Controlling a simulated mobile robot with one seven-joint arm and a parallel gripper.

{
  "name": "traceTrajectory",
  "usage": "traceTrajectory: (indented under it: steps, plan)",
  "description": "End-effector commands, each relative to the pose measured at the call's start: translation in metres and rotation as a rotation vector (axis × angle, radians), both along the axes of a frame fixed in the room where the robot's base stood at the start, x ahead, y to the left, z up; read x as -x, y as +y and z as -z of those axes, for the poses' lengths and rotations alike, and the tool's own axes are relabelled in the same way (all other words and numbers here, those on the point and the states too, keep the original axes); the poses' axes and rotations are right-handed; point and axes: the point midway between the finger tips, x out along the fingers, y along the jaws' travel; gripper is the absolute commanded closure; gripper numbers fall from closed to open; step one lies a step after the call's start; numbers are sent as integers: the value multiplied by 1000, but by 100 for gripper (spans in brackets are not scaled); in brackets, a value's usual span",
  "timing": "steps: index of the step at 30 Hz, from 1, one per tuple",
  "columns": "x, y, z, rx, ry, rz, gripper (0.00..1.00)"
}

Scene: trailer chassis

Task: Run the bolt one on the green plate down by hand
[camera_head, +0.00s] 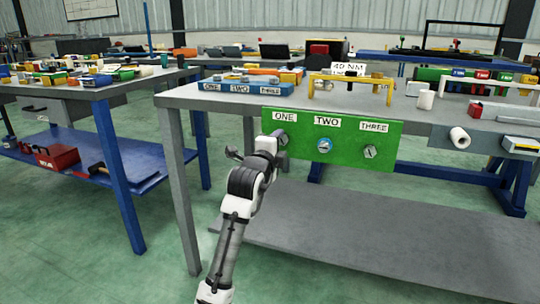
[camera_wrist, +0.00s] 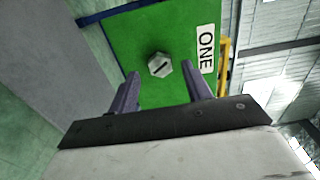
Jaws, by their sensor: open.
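The green plate (camera_head: 345,146) hangs upright on the front edge of a grey table, with labels ONE, TWO and THREE along its top. In the wrist view the green plate (camera_wrist: 130,42) fills the upper middle. Bolt one (camera_wrist: 160,65) is a grey hex head with a dark mark, beside the ONE label (camera_wrist: 206,48). In the head view my gripper (camera_head: 276,134) is at the plate's left end and mostly hides bolt one. In the wrist view my gripper (camera_wrist: 162,88) is open, its two fingers apart, with the bolt head seen between and beyond the tips, apparently untouched.
A blue block (camera_head: 245,88) labelled ONE, TWO, THREE lies on the table above. A yellow handle (camera_head: 350,78) and a white cylinder (camera_head: 460,138) are to the right.

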Motion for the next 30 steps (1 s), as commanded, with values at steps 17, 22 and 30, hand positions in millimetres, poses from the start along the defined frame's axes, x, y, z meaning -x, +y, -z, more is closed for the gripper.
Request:
traceTrajectory:
  steps: [17, 22, 30]
  plan:
    - [109, 36, 0, 1, -2, -1, 51]
    - [121, 39, 0, 1, 0, 1, 51]
    - [123, 39, 0, 0, 0, 1, 51]
